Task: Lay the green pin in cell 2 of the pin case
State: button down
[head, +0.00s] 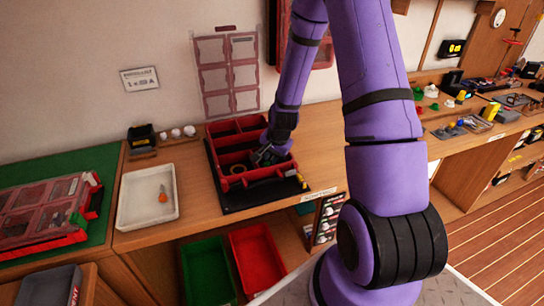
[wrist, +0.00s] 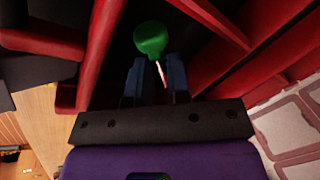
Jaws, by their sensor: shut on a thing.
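The green pin (wrist: 152,40) shows in the wrist view, with a round green head and a thin pale shaft between my fingers. My gripper (wrist: 157,68) is shut on the pin. In the head view my gripper (head: 264,156) is down at the open red pin case (head: 229,153), over its right part. The pin itself cannot be made out there. Red compartment walls lie around and below the pin in the wrist view. Cell numbers are not readable, and whether the pin touches a cell floor cannot be told.
The case's clear lid (head: 226,72) stands up behind it. A white tray (head: 147,197) with an orange-headed item lies to the left. A red bin (head: 256,259) and a green bin (head: 207,270) stand below the front edge.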

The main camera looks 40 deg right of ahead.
jog(key=shift+f, duration=0.15)
jog(key=c, duration=1.4)
grip_release()
jog(key=shift+o, duration=0.2)
jog(key=s+a+r+n, duration=0.2)
jog(key=s+r, duration=0.1)
jog(key=r, duration=0.7)
jog(key=s+a+r+n, duration=0.1)
jog(key=s+a+r, duration=0.15)
jog(key=r, duration=0.85)
jog(key=s+a+r+n+t, duration=0.1)
jog(key=s+a+r+n, duration=0.3)
jog(key=s+r, duration=0.4)
jog(key=s+a+r+n+t, duration=0.1)
jog(key=s+a+r+n, duration=0.4)
jog(key=s+r, duration=0.3)
jog(key=shift+s+r+n, duration=0.3)
jog(key=shift+s+r, duration=0.1)
jog(key=shift+s, duration=2)
